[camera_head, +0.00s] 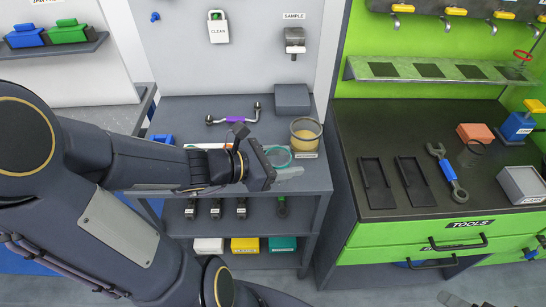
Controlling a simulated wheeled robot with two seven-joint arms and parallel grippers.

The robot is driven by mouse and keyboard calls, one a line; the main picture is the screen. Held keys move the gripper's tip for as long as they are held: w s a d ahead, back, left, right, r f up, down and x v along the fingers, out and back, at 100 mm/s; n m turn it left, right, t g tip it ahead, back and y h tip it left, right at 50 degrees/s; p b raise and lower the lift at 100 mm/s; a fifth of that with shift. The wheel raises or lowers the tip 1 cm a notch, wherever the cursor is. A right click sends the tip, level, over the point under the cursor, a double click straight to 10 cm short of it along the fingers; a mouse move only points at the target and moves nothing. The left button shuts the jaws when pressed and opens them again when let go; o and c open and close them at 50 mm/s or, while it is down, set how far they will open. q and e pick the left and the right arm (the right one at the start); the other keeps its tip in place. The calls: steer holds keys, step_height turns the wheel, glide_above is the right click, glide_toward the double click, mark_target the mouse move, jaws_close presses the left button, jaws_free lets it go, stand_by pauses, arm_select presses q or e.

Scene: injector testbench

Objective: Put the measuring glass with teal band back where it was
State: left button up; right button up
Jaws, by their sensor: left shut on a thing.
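My left gripper (264,167) reaches in from the left over the middle grey bench. It is shut on the measuring glass with teal band (285,172), a clear vessel whose teal ring shows just right of the fingers. The gripper hides part of the glass. I cannot tell whether the glass touches the bench top. My right gripper is not clearly in view.
A glass with yellowish content (305,138) stands close behind and right of the held glass. A grey block (292,98) and a purple-handled tool (236,119) lie further back. The dark workbench (360,140) on the right holds trays, a wrench (448,172) and another clear glass (471,152).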

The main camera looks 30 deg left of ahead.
mark_target(280, 149)
arm_select(q)
steer(key=w+a+f, duration=0.2)
steer(key=w, duration=0.1)
steer(key=w+a+f, duration=0.2)
steer(key=f, duration=0.1)
steer(key=w+a+f, duration=0.2)
steer(key=w+f, duration=0.1)
steer(key=shift+w+a+f, duration=0.2)
steer(key=shift+w+a, duration=0.1)
steer(key=shift+w+f, duration=0.1)
steer(key=shift+f, duration=1.55)
steer(key=shift+f, duration=0.1)
steer(key=shift+a+f, duration=0.1)
steer(key=shift+f, duration=0.05)
steer(key=o, duration=1)
